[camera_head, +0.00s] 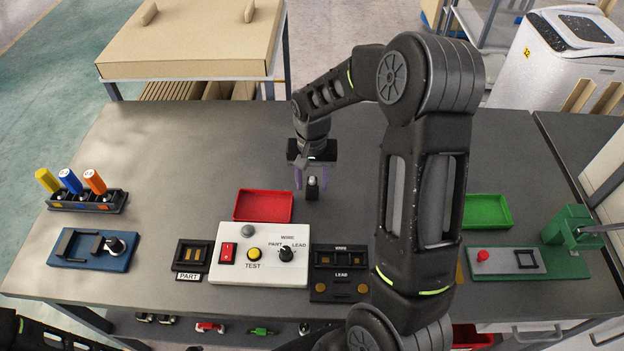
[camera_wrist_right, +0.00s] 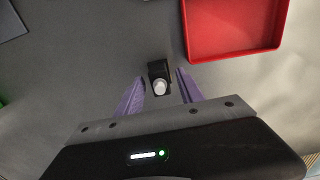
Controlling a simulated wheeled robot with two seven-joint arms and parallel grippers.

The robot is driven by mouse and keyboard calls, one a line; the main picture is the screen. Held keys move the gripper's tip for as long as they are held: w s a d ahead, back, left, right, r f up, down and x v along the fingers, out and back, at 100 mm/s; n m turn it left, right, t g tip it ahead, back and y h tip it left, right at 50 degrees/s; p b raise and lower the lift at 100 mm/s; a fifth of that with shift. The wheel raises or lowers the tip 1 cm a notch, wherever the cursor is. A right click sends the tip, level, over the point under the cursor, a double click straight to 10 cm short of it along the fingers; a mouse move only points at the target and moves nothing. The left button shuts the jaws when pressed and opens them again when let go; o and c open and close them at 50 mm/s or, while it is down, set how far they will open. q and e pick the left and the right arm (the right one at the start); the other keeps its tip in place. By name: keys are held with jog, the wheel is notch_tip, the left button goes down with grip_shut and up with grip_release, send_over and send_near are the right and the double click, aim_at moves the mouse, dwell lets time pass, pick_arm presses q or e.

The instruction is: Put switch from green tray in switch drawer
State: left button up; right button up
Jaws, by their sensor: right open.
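A small black switch with a pale metal tip (camera_head: 312,190) is on the grey table, behind and to the right of the red tray. My right gripper (camera_head: 312,178) points down over it, with its purple fingers open. In the right wrist view the switch (camera_wrist_right: 158,70) sits between the open fingertips (camera_wrist_right: 160,77), with gaps on both sides. The green tray (camera_head: 487,211) is at the right; its visible part is empty, and my arm hides its left side. Drawer fronts with handles (camera_head: 530,335) show below the table at lower right; I cannot tell which is the switch drawer. My left gripper is out of view.
The red tray (camera_head: 263,206) is empty and also shows in the wrist view (camera_wrist_right: 234,50). In front stand a white test box (camera_head: 258,254) and black fixtures. Screwdrivers in a rack (camera_head: 88,198) are at left, a green press (camera_head: 572,230) at right. The table's back left is clear.

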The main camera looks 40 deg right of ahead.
jog(key=shift+r, duration=0.1)
notch_tip(320, 180, up, 12)
jog(key=b, duration=0.1)
dwell(0.4)
jog(key=shift+o, duration=0.4)
